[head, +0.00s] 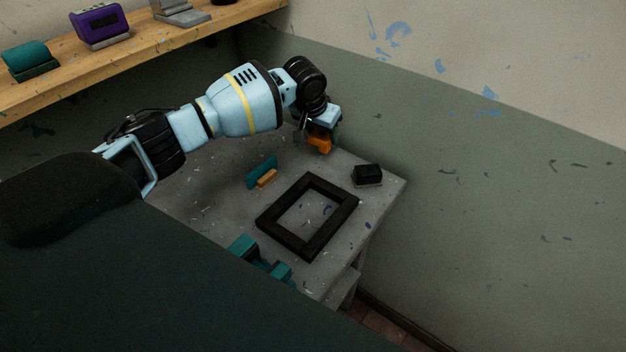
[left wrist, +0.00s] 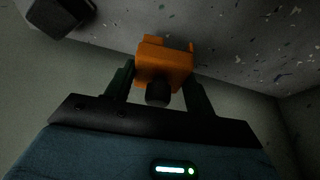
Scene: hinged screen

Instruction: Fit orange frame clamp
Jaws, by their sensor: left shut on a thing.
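My left gripper (head: 323,136) is shut on the orange frame clamp (head: 320,144) and holds it above the far end of the grey table. In the left wrist view the clamp (left wrist: 166,64) sits between the two dark fingers (left wrist: 160,92), with a dark round knob facing the camera. A black rectangular frame (head: 262,217) lies flat on the table, nearer than the gripper and apart from it. My right gripper does not show.
A black block (head: 367,174) on a grey base stands by the table's right edge. A teal piece with a light orange part (head: 264,173) stands left of the frame. Teal items (head: 243,246) stand at the near edge. A wooden shelf (head: 130,53) holds several objects. Walls close in behind.

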